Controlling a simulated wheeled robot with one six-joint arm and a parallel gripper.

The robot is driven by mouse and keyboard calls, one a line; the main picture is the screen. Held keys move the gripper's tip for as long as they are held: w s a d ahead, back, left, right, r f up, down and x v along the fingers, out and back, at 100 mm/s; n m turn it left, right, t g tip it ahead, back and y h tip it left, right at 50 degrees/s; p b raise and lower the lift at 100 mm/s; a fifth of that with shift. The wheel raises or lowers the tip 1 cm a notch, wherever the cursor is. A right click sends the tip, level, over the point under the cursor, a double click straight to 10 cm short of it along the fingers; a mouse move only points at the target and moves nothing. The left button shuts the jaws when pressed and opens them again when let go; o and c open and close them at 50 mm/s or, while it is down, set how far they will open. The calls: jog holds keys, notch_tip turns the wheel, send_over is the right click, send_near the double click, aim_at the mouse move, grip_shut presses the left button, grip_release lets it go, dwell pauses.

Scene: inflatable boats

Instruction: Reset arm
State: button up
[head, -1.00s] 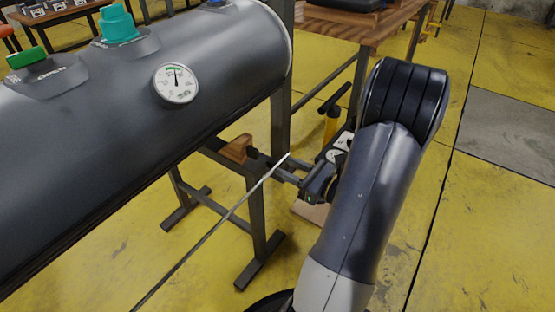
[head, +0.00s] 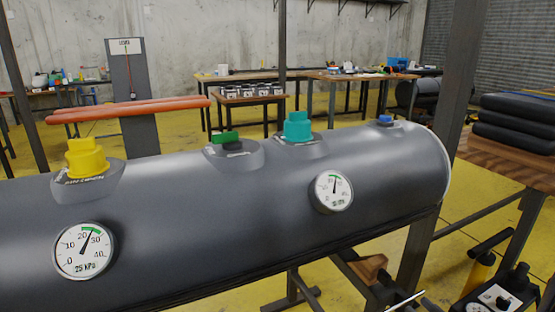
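My gripper and arm are not clearly in view; only a thin pale rod end (head: 405,300) and some dark parts show at the bottom edge, too cut off to tell what they are. A large grey inflated boat tube (head: 250,205) fills the middle of the head view. It carries a yellow valve cap (head: 86,160), a green-topped valve (head: 226,138), a teal cap (head: 298,127) and a small blue cap (head: 385,120). Two round gauges, a left one (head: 84,250) and a right one (head: 332,192), sit on its near side.
A wooden block (head: 370,268) is on the stand under the tube. At right are a wooden table (head: 525,160) with black rolls, a yellow pump (head: 482,268) and a black box with a dial (head: 495,298). Workbenches stand behind. Yellow floor shows between them.

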aim_at(390, 280)
jog(key=b+x, duration=0.2)
jog(key=x, duration=0.8)
jog(key=shift+w+a, duration=0.15)
jog(key=shift+w, duration=0.1)
